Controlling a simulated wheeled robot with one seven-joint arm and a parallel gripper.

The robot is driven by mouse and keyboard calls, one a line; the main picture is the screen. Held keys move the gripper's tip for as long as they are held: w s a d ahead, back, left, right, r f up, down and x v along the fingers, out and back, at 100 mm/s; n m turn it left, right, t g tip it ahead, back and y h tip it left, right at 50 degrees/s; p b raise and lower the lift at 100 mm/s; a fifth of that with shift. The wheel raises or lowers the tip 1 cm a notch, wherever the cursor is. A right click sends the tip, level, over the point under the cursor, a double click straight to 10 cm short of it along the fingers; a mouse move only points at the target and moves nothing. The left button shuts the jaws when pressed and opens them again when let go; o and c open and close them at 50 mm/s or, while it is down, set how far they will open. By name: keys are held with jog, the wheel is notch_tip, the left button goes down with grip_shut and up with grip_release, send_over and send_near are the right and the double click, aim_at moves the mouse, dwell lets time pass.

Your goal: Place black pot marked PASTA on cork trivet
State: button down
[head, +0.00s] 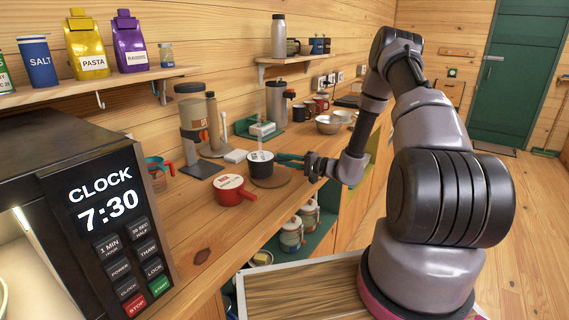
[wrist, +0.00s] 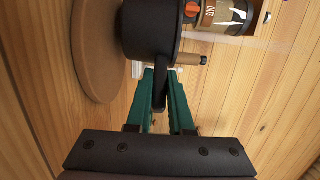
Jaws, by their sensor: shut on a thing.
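The black pot (head: 262,168) has a white top whose lettering is too small to read. It is upright over the back-left part of the round cork trivet (head: 284,181); I cannot tell whether it touches it. In the wrist view the pot (wrist: 150,30) overlaps one side of the trivet (wrist: 92,60). My gripper (head: 284,158) reaches in from the right. In the wrist view, the green fingers of my gripper (wrist: 161,80) are shut on the pot's black handle (wrist: 160,95).
A red pot (head: 236,194) with a white top stands close at the front left. A coffee maker (head: 192,118) and a tall bottle (head: 212,122) stand behind. A microwave (head: 70,180) fills the near left. Mugs and bowls (head: 328,124) line the counter farther back.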

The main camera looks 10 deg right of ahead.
jog(key=shift+f, duration=0.45)
jog(key=shift+f, duration=0.15)
jog(key=c, duration=0.8)
grip_release()
